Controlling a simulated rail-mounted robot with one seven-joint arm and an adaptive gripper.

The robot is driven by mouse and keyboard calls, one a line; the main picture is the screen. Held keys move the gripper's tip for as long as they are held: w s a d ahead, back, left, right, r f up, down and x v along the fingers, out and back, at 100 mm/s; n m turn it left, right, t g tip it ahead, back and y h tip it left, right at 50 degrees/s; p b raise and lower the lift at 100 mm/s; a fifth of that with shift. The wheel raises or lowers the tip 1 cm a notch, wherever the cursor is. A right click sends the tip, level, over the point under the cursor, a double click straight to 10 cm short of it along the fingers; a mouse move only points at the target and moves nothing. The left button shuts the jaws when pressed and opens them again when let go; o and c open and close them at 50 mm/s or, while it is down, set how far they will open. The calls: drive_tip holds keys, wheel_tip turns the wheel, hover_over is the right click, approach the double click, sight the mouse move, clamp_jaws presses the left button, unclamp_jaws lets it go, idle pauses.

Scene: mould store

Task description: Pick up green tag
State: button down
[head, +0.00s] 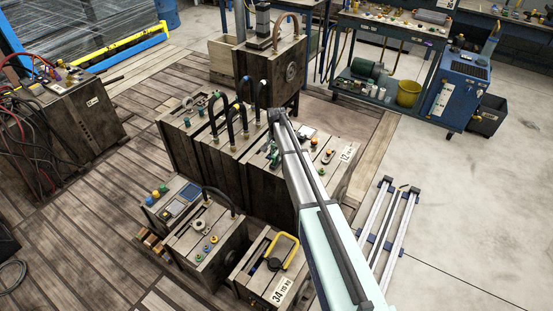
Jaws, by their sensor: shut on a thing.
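My arm reaches in from the lower right over a group of dark steel mould blocks. Its far end bends down at a dark joint. My gripper (273,152) is small and dark below that joint, over the top of a block, partly hidden beside my arm. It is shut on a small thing. A green patch (274,159) shows at the gripper and looks like the green tag, but its outline is too small to make out. I cannot tell whether it touches the block top.
A mould block (335,172) with a "12" label stands right of my gripper. Black hoses (238,120) arch up left of it. A block with a yellow handle (284,252) is in front. A trolley (395,75) stands behind. The pale floor at right is mostly clear.

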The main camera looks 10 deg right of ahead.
sight(276, 153)
drive_tip(key=shift+r, duration=0.1)
wheel_tip(276, 153, up, 20)
drive_tip(key=b, duration=0.3)
idle(0.4)
